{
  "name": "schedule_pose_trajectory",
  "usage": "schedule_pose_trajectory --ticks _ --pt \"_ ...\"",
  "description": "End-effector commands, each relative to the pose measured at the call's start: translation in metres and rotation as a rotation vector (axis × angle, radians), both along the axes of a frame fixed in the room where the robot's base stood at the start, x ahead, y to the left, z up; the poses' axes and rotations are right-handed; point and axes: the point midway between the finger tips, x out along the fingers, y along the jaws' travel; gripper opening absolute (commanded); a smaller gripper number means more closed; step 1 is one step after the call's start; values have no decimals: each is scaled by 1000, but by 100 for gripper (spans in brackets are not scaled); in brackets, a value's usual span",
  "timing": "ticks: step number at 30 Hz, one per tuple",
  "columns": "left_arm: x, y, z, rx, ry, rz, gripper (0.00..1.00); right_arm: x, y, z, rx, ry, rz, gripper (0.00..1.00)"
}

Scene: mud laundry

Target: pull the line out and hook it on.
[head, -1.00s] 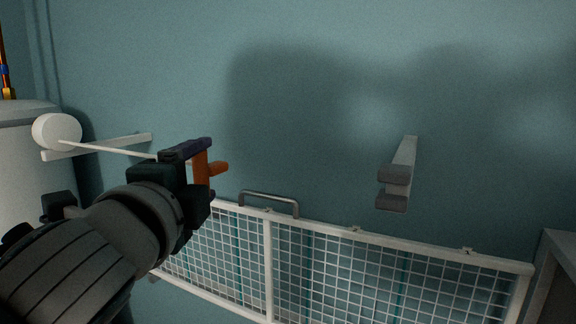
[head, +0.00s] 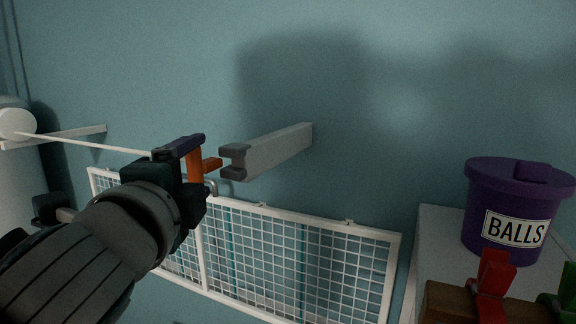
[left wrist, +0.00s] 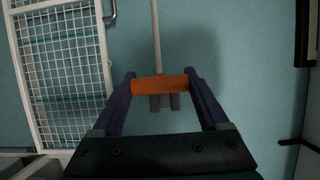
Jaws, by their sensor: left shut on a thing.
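My left gripper (head: 192,158) is shut on an orange handle (head: 195,166). The handle also shows in the left wrist view (left wrist: 160,84), lying crosswise between the two fingers. A pale line (head: 90,146) runs taut from a white round reel (head: 17,123) at the far left to the gripper. A wall bracket (head: 275,150) with a grey two-pronged end (head: 234,162) stands out from the wall, just right of the handle with a small gap in the head view. In the left wrist view the prongs (left wrist: 164,102) show partly behind the handle. My right gripper is not in view.
A white wire-mesh rack (head: 300,222) is on the wall below, with a grey bar handle (head: 211,187). A purple bucket labelled BALLS (head: 510,205) stands on a pale unit at right, near red and green pegs (head: 492,285). The wall above is bare.

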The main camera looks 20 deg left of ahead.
Motion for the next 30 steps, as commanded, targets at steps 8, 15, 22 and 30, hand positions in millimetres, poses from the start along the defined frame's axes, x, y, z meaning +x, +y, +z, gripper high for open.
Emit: schedule_pose_trajectory --ticks 8,15,22,30 --pt "1 -6 2 1 -5 -14 0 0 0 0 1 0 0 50" --pt "0 -4 1 1 -4 -11 100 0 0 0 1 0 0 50" --pt "-1 -4 0 1 -3 -9 100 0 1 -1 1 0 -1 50" --pt "-36 -15 -4 -2 -1 -10 100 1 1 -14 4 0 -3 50"
